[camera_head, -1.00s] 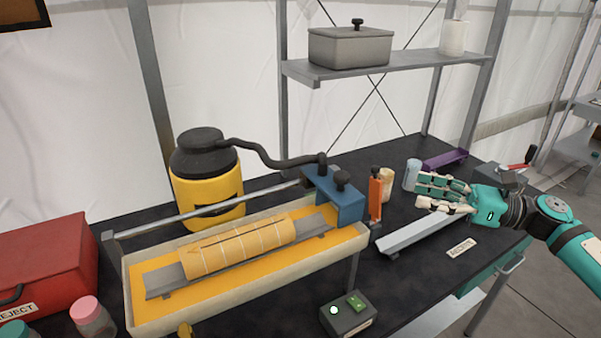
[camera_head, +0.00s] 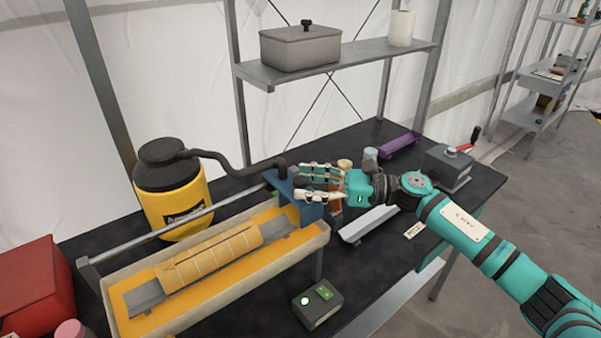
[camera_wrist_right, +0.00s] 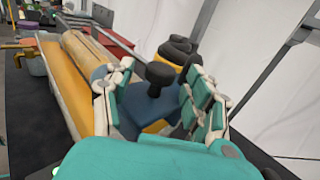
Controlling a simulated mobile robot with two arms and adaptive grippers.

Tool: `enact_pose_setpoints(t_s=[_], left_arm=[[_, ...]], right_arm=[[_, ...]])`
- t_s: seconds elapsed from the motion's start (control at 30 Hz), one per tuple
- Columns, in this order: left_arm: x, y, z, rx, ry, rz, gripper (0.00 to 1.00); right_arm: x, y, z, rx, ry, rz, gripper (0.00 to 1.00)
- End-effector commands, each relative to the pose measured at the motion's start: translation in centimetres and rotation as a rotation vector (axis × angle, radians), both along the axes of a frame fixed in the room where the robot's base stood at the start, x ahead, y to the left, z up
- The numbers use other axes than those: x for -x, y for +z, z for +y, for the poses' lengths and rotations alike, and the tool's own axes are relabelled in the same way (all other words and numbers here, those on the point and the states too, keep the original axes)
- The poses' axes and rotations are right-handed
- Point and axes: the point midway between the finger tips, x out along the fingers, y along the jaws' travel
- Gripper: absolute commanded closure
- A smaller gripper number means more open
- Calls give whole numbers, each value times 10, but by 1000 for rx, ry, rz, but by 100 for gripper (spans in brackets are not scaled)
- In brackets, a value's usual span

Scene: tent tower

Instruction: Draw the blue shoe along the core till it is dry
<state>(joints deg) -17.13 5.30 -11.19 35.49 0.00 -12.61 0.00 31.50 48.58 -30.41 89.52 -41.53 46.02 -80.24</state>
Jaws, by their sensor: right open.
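The blue shoe (camera_head: 309,208) sits at the right end of the yellow tray (camera_head: 112,302), on the rail, with a black hose joined to its top. The core (camera_head: 212,257), a tan cylinder with pale bands and a dark lengthwise line, lies in a grey cradle in the tray. My right gripper (camera_head: 318,181) is open at the shoe and hides part of it. In the right wrist view, the fingers (camera_wrist_right: 158,92) stand on both sides of the shoe's black knob (camera_wrist_right: 160,74), apart from it. My left gripper is not in view.
A yellow vacuum canister (camera_head: 178,205) stands behind the tray. A control box (camera_head: 317,303) with a green switch sits in front. A red box (camera_head: 38,290) is at left. A grey channel (camera_head: 368,224) and a purple tray (camera_head: 400,145) lie at right.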

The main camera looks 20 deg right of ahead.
Motion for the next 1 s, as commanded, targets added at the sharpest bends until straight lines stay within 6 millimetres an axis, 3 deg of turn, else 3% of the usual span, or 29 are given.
enact_pose_setpoints(t_s=[0.2,0.47,0.9,1.0], left_arm=[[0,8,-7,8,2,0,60],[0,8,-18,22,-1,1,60],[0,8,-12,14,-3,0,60],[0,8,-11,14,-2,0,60]], right_arm=[[-7,1,15,0,0,1,45],[-7,-1,16,0,0,0,45],[-7,0,16,0,0,0,100],[-7,0,16,0,0,0,100]])
